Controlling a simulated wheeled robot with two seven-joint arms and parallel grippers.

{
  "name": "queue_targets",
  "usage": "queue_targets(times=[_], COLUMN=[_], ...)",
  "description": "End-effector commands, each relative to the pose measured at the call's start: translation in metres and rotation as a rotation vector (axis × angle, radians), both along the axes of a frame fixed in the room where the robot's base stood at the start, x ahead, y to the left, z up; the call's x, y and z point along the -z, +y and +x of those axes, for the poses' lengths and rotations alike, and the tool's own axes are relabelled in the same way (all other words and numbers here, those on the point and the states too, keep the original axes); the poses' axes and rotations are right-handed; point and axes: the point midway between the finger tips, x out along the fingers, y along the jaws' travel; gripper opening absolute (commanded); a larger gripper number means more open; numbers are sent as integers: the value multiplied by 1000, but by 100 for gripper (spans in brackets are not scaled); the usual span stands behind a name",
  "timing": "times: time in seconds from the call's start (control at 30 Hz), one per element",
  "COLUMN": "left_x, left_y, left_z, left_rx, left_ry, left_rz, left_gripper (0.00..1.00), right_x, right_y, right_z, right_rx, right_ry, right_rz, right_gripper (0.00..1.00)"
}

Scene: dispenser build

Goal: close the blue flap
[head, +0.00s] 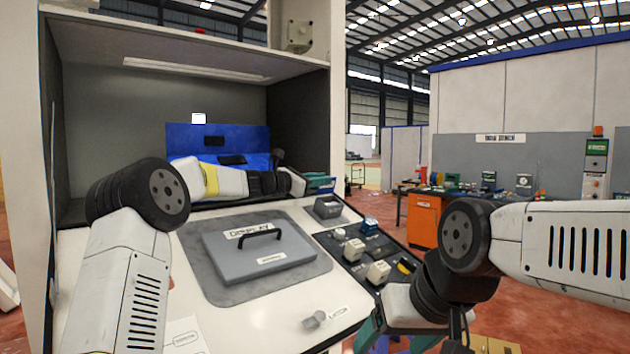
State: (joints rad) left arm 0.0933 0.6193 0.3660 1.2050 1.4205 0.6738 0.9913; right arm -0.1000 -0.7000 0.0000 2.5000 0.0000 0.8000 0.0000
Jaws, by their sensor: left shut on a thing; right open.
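A blue panel (245,135), which looks like the blue flap, stands upright at the back of the grey cabinet, with a dark fitting on it. A second blue surface with a dark patch lies below and in front of it. My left arm crosses in front and hides part of both. My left gripper (319,182) has teal fingers to the right of the blue surfaces, apart from the upright panel. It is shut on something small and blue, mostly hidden. My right gripper (394,338) is open at the bottom edge, partly cut off, below the control panel.
A grey lid marked DISPLAY (262,252) with a black handle lies on the white sloped console. A dark control panel (345,250) with several buttons and knobs is to its right. A grey knob (314,320) sits near the front. An orange workbench (423,220) stands beyond.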

Motion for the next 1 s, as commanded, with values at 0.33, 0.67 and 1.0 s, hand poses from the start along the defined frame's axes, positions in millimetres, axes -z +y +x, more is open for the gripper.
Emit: queue_targets(times=[0.33,0.67,1.0], left_x=[1,1,1], left_y=[-1,-1,-2], left_z=[-3,-3,-4], left_rx=[-6,-5,-3], left_ry=[-85,-91,-90], left_rz=[62,67,65], left_gripper=[0,0,35], right_x=[0,0,0], right_y=[0,0,0], right_z=[0,0,0], right_rx=[0,0,0], right_ry=[0,0,0], right_rz=[0,0,0], right_gripper=[76,76,76])
